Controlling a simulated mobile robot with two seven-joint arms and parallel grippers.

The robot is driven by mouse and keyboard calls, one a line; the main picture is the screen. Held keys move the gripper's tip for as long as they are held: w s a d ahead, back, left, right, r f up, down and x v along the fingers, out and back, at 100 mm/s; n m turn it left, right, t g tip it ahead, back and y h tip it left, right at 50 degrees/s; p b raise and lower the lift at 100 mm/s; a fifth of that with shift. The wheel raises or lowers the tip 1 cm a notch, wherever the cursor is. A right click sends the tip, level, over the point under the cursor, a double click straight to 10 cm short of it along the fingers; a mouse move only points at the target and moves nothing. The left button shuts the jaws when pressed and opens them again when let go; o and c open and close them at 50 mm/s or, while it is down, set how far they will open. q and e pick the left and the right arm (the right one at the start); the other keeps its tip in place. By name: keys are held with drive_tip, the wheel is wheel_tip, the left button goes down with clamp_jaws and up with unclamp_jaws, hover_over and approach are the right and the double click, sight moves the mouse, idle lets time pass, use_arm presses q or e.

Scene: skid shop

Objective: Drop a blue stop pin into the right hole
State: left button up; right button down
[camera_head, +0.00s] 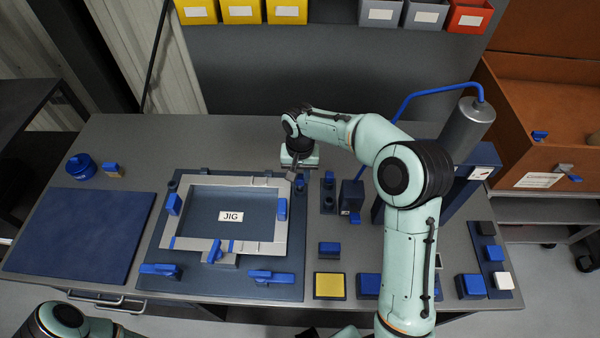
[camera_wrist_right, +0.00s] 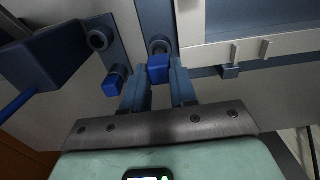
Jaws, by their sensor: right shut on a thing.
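My right gripper (camera_head: 292,175) is over the right edge of the jig plate (camera_head: 271,291). In the right wrist view its fingers (camera_wrist_right: 158,92) are shut on a blue stop pin (camera_wrist_right: 158,69). A dark ringed hole, the right hole (camera_wrist_right: 160,46), shows just beyond the pin's head; the pin's lower end is hidden, so I cannot tell whether it is in the hole. The left ringed hole (camera_head: 173,186) is at the frame's upper left corner. Another blue pin (camera_head: 328,178) stands in the small pin block beside an empty socket (camera_head: 328,203). My left gripper is out of view.
A light metal frame (camera_head: 235,181) lies on the jig plate, with blue clamps (camera_head: 160,270) around it. A dark blue post (camera_head: 352,196) stands right of the pin block. A blue mat (camera_head: 78,235) lies clear at the left. Bins (camera_head: 240,12) hang at the back.

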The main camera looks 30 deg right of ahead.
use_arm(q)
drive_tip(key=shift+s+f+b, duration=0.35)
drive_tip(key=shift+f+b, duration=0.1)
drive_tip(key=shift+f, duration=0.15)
use_arm(e)
drive_tip(key=shift+f, duration=1.1)
idle(0.5)
drive_tip(key=shift+c, duration=2.1)
unclamp_jaws()
drive_tip(key=shift+r+p, duration=1.7)
drive_tip(key=shift+r, duration=1.85)
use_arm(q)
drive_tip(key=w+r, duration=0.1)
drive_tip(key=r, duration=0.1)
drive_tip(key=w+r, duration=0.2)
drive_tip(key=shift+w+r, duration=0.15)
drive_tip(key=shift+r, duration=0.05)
use_arm(e)
drive_tip(key=shift+s+f, duration=0.1)
